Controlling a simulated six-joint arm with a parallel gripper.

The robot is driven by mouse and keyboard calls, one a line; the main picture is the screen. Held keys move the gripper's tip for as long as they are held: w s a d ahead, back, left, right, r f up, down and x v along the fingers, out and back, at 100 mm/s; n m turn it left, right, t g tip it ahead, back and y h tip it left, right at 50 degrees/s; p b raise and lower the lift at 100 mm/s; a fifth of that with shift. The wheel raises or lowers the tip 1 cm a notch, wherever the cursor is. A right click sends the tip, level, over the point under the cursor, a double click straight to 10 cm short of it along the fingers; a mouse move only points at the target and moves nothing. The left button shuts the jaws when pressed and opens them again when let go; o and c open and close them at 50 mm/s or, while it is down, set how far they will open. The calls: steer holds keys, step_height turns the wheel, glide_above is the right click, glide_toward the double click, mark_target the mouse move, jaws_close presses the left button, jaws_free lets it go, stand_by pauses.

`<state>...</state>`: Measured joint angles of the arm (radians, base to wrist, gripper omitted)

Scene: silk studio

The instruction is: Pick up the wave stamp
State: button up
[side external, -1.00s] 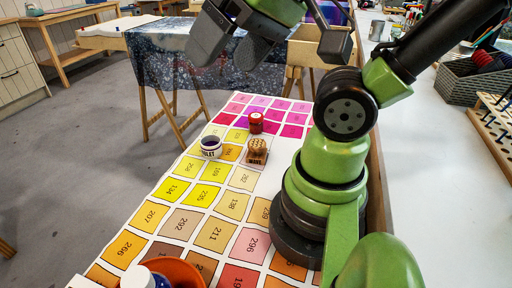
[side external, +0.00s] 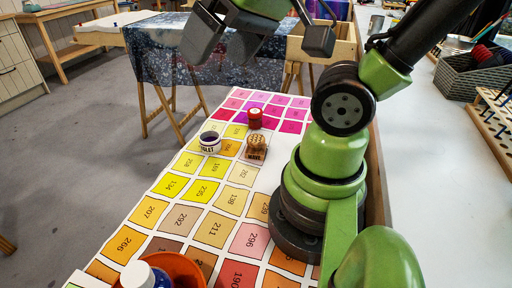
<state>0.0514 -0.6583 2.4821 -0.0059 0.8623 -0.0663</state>
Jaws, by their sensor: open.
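The wave stamp (side external: 256,147) stands on the colour chart (side external: 228,202), a small wooden block with a lettered front and a rounded tan top. My gripper (side external: 212,48) is at the top of the view, above and to the left of the stamp in the picture. Its two dark fingers are apart and nothing is between them. The gripper is clear of the stamp.
A jar of violet ink (side external: 210,142) stands left of the stamp, and a red-capped jar (side external: 255,118) stands behind it. An orange bowl (side external: 185,268) and a white-capped bottle (side external: 140,276) are at the front. A grey basket (side external: 462,84) and wooden rack (side external: 492,118) stand right.

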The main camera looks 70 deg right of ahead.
steer(key=w+d+f+n+g+h, duration=0.25)
steer(key=w+d+f, duration=0.25)
steer(key=d+f, duration=0.3)
steer(key=n+g+y, duration=0.1)
steer(key=n+g, duration=0.2)
steer(key=g, duration=0.1)
glide_above(251, 138)
steer(key=shift+m, duration=0.25)
step_height(251, 138, down, 12)
steer(key=shift+a+f, duration=0.1)
steer(key=shift+s+f, duration=0.1)
steer(key=shift+f, duration=5)
steer(key=shift+c, duration=0.2)
steer(key=c, duration=1)
